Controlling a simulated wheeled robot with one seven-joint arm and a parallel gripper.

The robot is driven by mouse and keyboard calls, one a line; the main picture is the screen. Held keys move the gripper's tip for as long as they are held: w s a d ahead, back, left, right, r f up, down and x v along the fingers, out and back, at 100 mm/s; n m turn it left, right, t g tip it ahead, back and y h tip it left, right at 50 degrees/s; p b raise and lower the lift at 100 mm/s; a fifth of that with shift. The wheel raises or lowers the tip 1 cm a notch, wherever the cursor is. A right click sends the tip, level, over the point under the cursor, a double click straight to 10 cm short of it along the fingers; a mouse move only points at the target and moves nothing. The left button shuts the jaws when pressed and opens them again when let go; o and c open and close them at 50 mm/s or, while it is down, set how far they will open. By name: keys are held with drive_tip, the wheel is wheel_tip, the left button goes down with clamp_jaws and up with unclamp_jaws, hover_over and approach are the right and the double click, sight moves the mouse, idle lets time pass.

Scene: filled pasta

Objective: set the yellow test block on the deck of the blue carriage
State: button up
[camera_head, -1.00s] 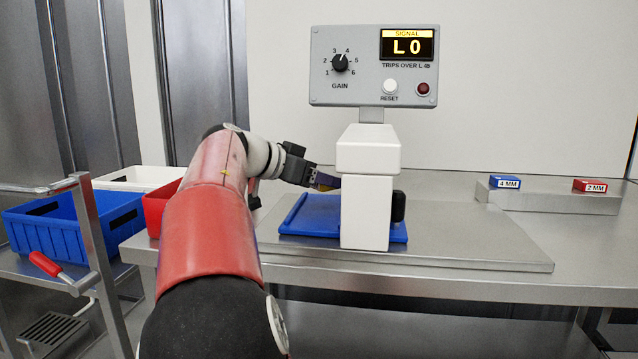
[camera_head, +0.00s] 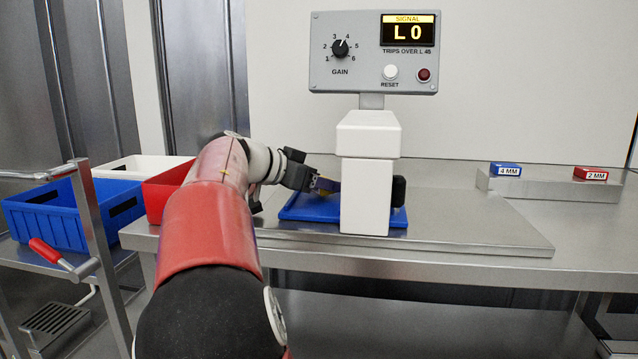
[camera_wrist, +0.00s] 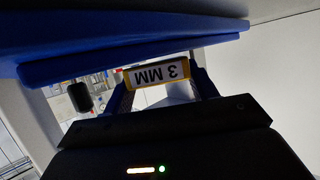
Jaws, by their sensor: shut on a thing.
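The yellow test block (camera_wrist: 157,73) has a white "3 MM" label, which reads upside down in the wrist view. My gripper (camera_wrist: 163,82) is shut on it, with one blue finger at each side. In the head view the block (camera_head: 329,184) is a small yellow patch at the tip of my gripper (camera_head: 324,184), just left of the white column. The blue carriage (camera_head: 300,208) lies flat, partly hidden behind the column. Its blue edge (camera_wrist: 60,69) crosses the wrist view right beside the block. I cannot tell whether the block touches the deck.
A white column (camera_head: 367,195) stands in front of the carriage, close to my gripper. Above it a grey panel (camera_head: 330,75) shows "L 0". Blue "4 MM" (camera_head: 505,169) and red "2 MM" (camera_head: 590,173) blocks sit on a raised shelf at right. Bins stand at left.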

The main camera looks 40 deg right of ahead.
sight(290, 199)
drive_tip(key=shift+f+b, duration=0.3)
drive_tip(key=shift+f, duration=0.4)
drive_tip(key=o, duration=1.1)
drive_tip(key=shift+a+f, duration=0.1)
drive_tip(key=shift+c, duration=0.2)
drive_tip(key=shift+r+p, duration=0.55)
drive_tip(key=shift+p, duration=0.15)
drive_tip(key=shift+w+a+r+p, duration=0.15)
drive_tip(key=shift+r+p, duration=0.1)
drive_tip(key=shift+p, duration=0.05)
drive_tip(key=b+v, duration=0.1)
drive_tip(key=v, duration=0.5)
drive_tip(key=shift+r, duration=0.1)
drive_tip(key=shift+a+r, duration=0.3)
drive_tip(key=shift+a, duration=0.1)
